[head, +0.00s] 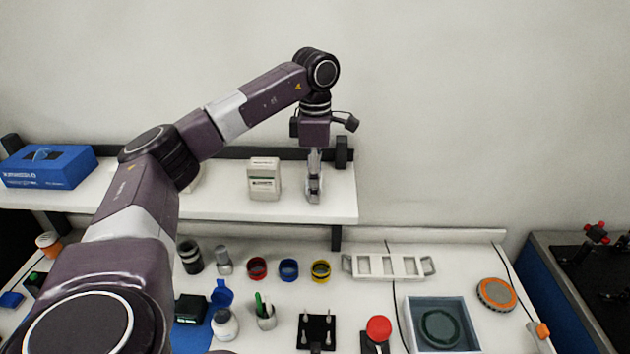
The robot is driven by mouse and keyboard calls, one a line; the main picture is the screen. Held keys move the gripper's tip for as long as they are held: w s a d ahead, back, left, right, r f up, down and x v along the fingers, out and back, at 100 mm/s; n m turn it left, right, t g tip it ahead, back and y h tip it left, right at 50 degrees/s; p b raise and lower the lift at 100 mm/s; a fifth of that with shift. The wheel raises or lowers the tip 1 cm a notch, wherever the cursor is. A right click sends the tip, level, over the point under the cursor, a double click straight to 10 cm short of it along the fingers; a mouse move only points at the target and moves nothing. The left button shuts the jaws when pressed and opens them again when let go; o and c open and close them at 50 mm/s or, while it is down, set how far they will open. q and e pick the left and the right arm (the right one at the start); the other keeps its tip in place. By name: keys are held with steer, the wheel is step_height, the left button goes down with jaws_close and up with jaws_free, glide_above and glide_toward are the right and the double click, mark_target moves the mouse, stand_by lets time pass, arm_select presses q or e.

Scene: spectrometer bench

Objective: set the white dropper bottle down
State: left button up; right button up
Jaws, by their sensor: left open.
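My left gripper (314,196) points straight down over the right end of the white wall shelf (225,208), with its fingertips close to the shelf top. It is open, though its fingers look nearly in line from this angle. I cannot make out a separate white dropper bottle at the fingers; pale shapes there blend with the fingers. A white labelled container (264,180) stands upright on the shelf, left of the gripper and apart from it. My right gripper is out of view.
A blue box (48,167) lies at the shelf's left end. On the bench below are a white jar (225,325) beneath a blue lid, red, blue and yellow rings, a white rack (388,266) and a grey tray (471,304). A dark rail runs behind the shelf.

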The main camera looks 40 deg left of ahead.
arm_select(q)
steer(key=shift+w+r+b, duration=0.1)
steer(key=shift+r+b, duration=0.2)
steer(key=shift+r, duration=0.15)
step_height(320, 180, up, 11)
steer(key=shift+r+p, duration=0.15)
steer(key=shift+p, duration=0.15)
stand_by(0.5)
